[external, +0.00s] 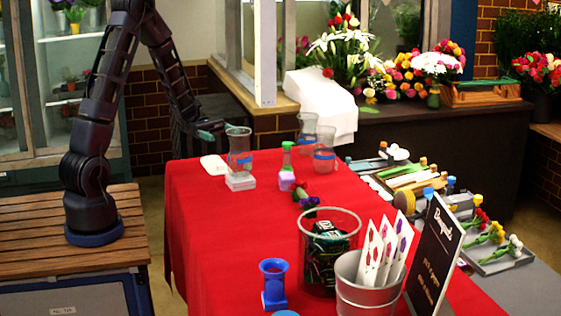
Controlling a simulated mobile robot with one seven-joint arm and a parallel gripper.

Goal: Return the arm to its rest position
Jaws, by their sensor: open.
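My arm rises from its dark base at the left, bends at the top of the picture and reaches down to the right. My gripper (215,127) is at the far left edge of the red table (200,235), beside the rim of a clear glass vase (239,160) with a blue band. It looks empty and is open. I cannot tell whether it touches the vase. The vase stands upright on a small white block (240,182).
A white item (214,167) lies left of the vase.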

